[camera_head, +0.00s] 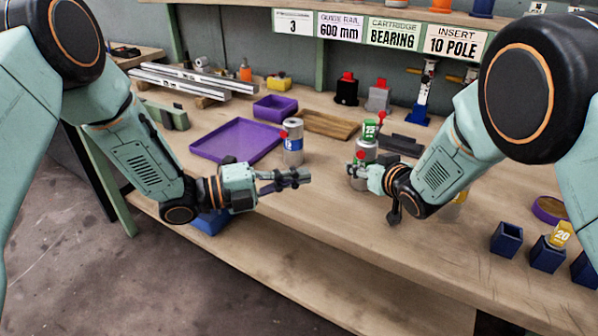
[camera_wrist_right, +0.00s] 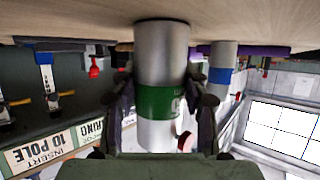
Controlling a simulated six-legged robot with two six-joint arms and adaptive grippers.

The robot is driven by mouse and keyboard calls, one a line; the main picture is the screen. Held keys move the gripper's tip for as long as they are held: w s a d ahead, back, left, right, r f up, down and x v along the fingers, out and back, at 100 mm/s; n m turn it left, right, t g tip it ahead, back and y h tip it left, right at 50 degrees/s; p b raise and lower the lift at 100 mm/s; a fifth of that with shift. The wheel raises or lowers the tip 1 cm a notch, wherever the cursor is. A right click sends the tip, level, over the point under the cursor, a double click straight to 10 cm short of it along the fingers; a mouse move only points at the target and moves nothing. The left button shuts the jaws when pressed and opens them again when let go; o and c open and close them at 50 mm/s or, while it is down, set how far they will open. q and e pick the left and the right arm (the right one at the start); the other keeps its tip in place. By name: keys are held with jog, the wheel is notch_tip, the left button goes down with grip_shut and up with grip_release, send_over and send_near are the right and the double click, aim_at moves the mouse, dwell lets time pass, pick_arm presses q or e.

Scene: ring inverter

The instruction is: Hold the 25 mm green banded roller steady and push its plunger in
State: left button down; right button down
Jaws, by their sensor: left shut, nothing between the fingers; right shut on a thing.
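A blue banded roller (camera_head: 292,142) stands upright behind my left gripper. A purple tray (camera_head: 236,139) and a purple bin (camera_head: 275,107) lie further left. Dark blue holders (camera_head: 507,239) stand at the right. The front middle bench is clear.

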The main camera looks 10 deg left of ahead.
jog(key=c, duration=0.6)
grip_release()
jog(key=shift+f, duration=0.1)
